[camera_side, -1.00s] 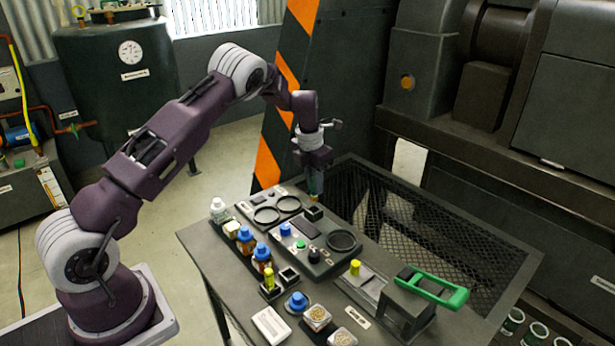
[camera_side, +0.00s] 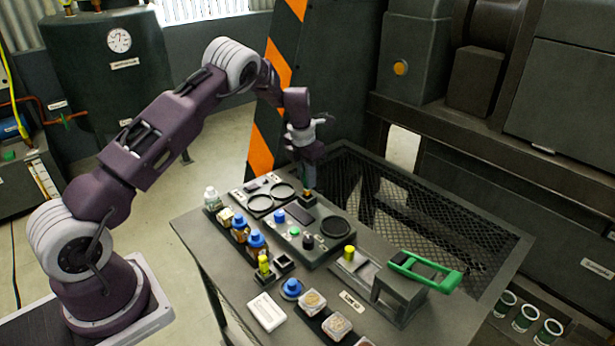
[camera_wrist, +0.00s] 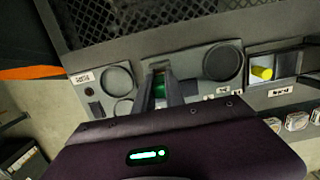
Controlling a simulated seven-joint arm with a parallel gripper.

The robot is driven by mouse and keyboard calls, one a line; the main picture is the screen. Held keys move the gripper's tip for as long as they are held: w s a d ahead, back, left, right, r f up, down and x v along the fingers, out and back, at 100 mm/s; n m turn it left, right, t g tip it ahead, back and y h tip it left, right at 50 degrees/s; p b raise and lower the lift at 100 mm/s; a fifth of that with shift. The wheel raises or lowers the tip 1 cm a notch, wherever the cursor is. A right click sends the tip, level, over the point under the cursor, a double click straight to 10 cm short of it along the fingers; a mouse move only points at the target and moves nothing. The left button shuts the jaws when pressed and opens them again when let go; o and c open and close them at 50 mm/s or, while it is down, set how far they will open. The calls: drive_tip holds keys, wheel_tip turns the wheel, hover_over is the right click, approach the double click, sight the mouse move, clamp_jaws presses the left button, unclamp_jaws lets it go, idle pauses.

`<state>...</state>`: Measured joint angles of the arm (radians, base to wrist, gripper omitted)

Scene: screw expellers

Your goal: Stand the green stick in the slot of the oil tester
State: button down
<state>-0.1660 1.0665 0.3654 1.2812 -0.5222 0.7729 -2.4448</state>
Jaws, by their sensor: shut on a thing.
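My gripper (camera_side: 306,186) is shut on the green stick (camera_wrist: 159,88), whose green side shows between the two fingers in the wrist view. In the side view the fingers cover most of the stick, which points down with a yellowish lower end. That end is at or just above a small dark square slot (camera_side: 308,201) at the back of the oil tester (camera_side: 312,250). I cannot tell whether the tip is inside the slot. The oil tester is a dark panel with a round dark ring, a screen and blue and green buttons.
A panel with two rings (camera_side: 258,204) lies left of the slot. Blue-capped bottles (camera_side: 257,240) and a yellow piece (camera_side: 264,263) stand in front. A mesh grid (camera_side: 420,205) lies behind.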

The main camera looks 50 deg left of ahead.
sight(308, 194)
drive_tip(key=shift+f, duration=0.35)
idle(0.9)
drive_tip(key=shift+f, duration=0.8)
drive_tip(key=shift+f, duration=0.1)
drive_tip(key=shift+f, duration=0.45)
drive_tip(key=shift+f, duration=0.1)
idle(0.4)
drive_tip(key=c, duration=1.3)
unclamp_jaws()
drive_tip(key=shift+d, duration=0.1)
drive_tip(key=shift+o, duration=1.1)
